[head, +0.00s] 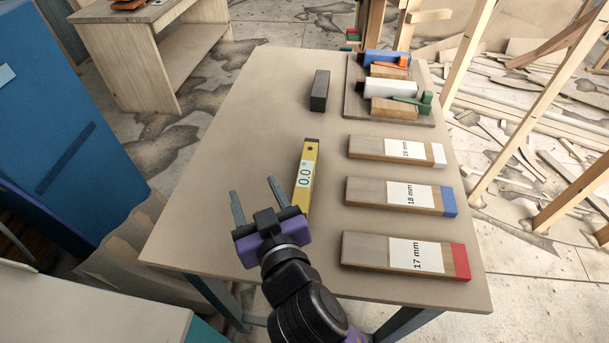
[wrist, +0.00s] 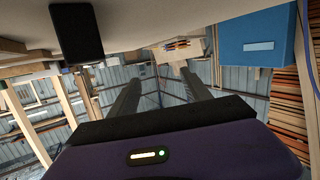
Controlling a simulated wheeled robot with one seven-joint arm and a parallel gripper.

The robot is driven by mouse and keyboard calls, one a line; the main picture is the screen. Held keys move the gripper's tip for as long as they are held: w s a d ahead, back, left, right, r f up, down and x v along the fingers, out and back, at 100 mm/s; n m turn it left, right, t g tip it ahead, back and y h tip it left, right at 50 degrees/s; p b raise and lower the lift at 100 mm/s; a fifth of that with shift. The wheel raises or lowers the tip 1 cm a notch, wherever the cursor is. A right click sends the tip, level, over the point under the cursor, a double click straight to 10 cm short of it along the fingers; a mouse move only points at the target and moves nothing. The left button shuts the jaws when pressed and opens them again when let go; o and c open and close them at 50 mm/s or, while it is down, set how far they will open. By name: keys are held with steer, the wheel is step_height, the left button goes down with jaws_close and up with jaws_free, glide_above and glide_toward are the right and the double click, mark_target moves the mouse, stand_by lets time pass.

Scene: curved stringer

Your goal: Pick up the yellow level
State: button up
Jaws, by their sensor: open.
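The yellow level (head: 306,175) lies on the table, long side running away from me, with a white label reading 0.0°. Its near end is close to my gripper's right side in the head view. My gripper (head: 255,202) is open and empty, its two fingers apart and pointing away from me, to the left of the level. In the wrist view the two fingers (wrist: 160,98) show apart with nothing between them. The level cannot be made out in the wrist view.
Three labelled wooden strips, 19 mm (head: 397,150), 18 mm (head: 400,195) and 17 mm (head: 404,255), lie right of the level on the table (head: 235,120). A dark block (head: 320,90) and a tray (head: 425,119) of clamped pieces are farther back. The table's left side is clear.

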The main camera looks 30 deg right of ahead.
steer(key=w+d+r+m+g+h, duration=0.1)
steer(key=w+d+m+g+h, duration=0.1)
steer(key=d+m+h, duration=0.1)
steer(key=m+g+h, duration=0.3)
steer(key=m+h, duration=0.1)
glide_toward(304, 178)
steer(key=x, duration=0.4)
steer(key=shift+s+d+r, duration=0.1)
steer(key=shift+d+r, duration=0.05)
steer(key=shift+y, duration=0.3)
steer(key=shift+p+x, duration=0.7)
steer(key=shift+x, duration=3.15)
jaws_close()
